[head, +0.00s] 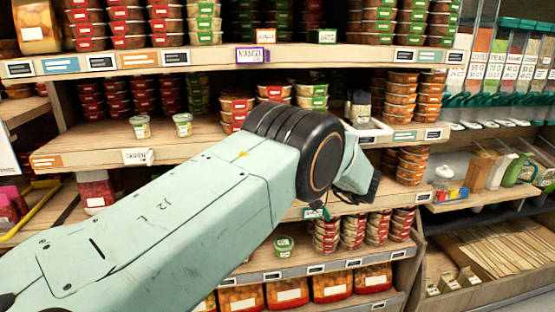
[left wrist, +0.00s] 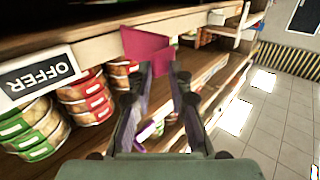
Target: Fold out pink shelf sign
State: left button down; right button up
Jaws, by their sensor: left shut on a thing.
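The pink shelf sign (left wrist: 146,46) is at the shelf edge in the left wrist view, with its panel at and just beyond my fingertips. Its lower part is partly covered by the fingers, and I cannot tell how far it is folded out. My left gripper (left wrist: 157,72) is shut on the sign, its two fingers reaching it from below in that view. In the head view my left arm reaches across to the middle shelves; its fingers and the pink sign are hidden there. My right gripper is in neither view.
A black OFFER sign (left wrist: 40,77) hangs beside stacked tubs (left wrist: 85,100). In the head view a purple sign (head: 250,54) is on the upper shelf edge and a teal sign (head: 316,213) is below my wrist. Open floor (left wrist: 275,125) lies at right in the wrist view.

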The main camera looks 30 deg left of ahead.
pick_arm(q)
jog(key=shift+w+a+r, duration=0.2)
jog(key=shift+w+r, duration=0.3)
jog(key=shift+r, duration=0.2)
jog(key=c, duration=1.6)
grip_release()
jog(key=shift+c, duration=0.2)
jog(key=shift+o, duration=1)
jog(key=shift+w+a+f, duration=0.25)
jog(key=shift+a+f, duration=0.15)
jog(key=shift+s+d+r, duration=0.15)
jog(key=shift+d, duration=0.05)
